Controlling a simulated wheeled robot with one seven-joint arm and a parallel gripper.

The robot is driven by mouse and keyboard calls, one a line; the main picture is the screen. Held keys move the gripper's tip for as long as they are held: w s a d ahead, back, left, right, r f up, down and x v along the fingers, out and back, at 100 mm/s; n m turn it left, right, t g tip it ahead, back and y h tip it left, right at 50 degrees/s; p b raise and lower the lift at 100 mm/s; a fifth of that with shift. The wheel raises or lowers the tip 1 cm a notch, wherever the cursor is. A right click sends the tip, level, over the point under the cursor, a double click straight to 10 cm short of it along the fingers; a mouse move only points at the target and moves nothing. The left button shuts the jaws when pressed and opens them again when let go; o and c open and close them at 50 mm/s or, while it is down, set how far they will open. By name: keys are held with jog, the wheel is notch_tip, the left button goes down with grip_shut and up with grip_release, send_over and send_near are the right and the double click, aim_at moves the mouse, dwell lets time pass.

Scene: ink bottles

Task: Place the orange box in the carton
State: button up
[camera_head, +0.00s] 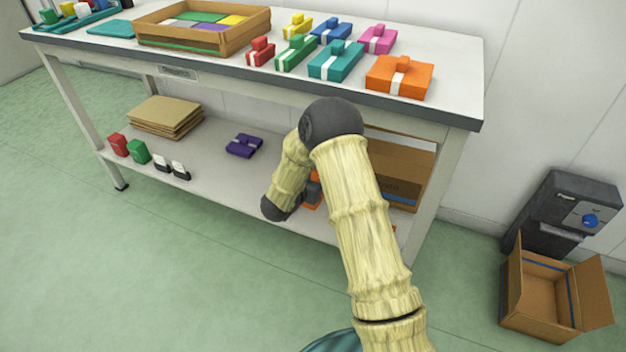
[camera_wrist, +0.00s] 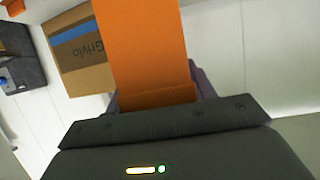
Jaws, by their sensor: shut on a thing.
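My gripper (camera_wrist: 158,98) is shut on an orange box (camera_wrist: 143,45), which reaches up and away from the jaws in the wrist view. In the head view my arm mostly hides the gripper; a bit of the orange box (camera_head: 311,204) shows beside it, near the front of the lower shelf. A cardboard carton (camera_head: 402,160) stands at the right end of that shelf, partly behind my arm. It also shows in the wrist view as a carton (camera_wrist: 88,72) with a blue stripe and lettering, left of the held box. Its inside is hard to see.
An open carton (camera_head: 540,325) stands on the floor at right, before a dark machine (camera_head: 572,205). Another orange box (camera_head: 400,77) lies on the tabletop (camera_head: 455,60) with several coloured ones. The lower shelf (camera_head: 215,180) holds a purple box (camera_head: 244,146) and flat cardboard (camera_head: 165,118).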

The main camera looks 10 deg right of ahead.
jog(key=d+n+p, duration=0.1)
jog(key=p, duration=0.1)
jog(key=r+t+y+p, duration=0.1)
jog(key=shift+s+d+n+y+p, duration=0.2)
jog(key=shift+d+n+y+p, duration=0.1)
jog(key=shift+d+n+p, duration=0.1)
jog(key=s+n+t+y+p, duration=0.1)
jog(key=y+p, duration=0.1)
jog(key=shift+n+p, duration=0.35)
jog(key=shift+n, duration=0.05)
jog(key=shift+s+n+t+y+p, duration=0.3)
jog(key=shift+s+n+y+p, duration=0.1)
jog(key=shift+n+p, duration=0.15)
jog(key=s+n+y+p, duration=0.1)
jog(key=s+a+n+y+p, duration=0.1)
jog(key=s, duration=0.1)
jog(key=s+a+n+y+p, duration=0.1)
jog(key=y+p, duration=0.1)
jog(key=shift+s+f+t, duration=0.25)
jog(key=shift+s+t, duration=0.1)
jog(key=shift+t, duration=0.05)
jog(key=shift+a, duration=0.1)
